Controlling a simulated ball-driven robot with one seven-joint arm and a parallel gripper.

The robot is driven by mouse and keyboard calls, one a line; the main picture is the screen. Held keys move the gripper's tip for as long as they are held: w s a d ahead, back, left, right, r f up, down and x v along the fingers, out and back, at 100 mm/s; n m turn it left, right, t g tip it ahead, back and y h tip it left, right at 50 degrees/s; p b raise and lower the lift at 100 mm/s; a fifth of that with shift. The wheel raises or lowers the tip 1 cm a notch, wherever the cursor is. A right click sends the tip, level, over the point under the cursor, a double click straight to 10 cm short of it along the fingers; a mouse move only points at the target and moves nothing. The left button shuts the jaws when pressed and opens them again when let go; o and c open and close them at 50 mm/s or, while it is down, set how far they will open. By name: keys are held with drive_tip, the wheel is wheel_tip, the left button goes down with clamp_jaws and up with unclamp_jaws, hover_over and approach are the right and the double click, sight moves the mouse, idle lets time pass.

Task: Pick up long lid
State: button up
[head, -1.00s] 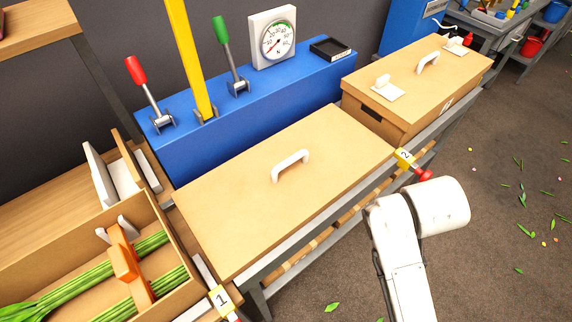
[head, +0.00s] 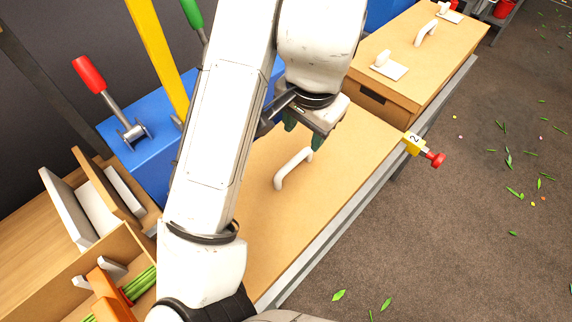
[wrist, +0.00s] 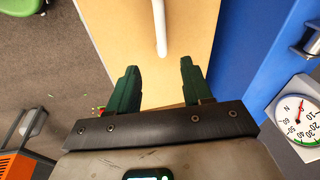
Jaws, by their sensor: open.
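The long lid (head: 340,180) is a flat tan board with a white bar handle (head: 293,168) standing up near its middle. My arm covers its left part in the head view. My gripper (head: 303,138) has dark green fingers, is open and empty, and hangs above the lid beyond the handle's far end. In the wrist view the open fingers of my gripper (wrist: 157,85) point at the lid (wrist: 190,55). The white handle (wrist: 160,28) lies ahead of the gap between them, apart from both fingers.
A closed tan box (head: 420,45) with white fittings stands beyond the lid. The blue console (head: 135,155) with a red lever (head: 95,80) and yellow post (head: 155,50) borders the far side. An open box with green stems (head: 137,285) is at lower left.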

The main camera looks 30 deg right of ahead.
drive_tip(key=a, duration=0.1)
hover_over(294, 160)
drive_tip(key=s+a, duration=0.1)
drive_tip(key=s+x, duration=0.1)
drive_tip(key=x, duration=0.4)
drive_tip(key=shift+b+x, duration=0.8)
drive_tip(key=shift+x, duration=2.15)
drive_tip(key=shift+s+d, duration=0.1)
drive_tip(key=shift+s, duration=0.1)
drive_tip(key=shift+c, duration=0.4)
clamp_jaws()
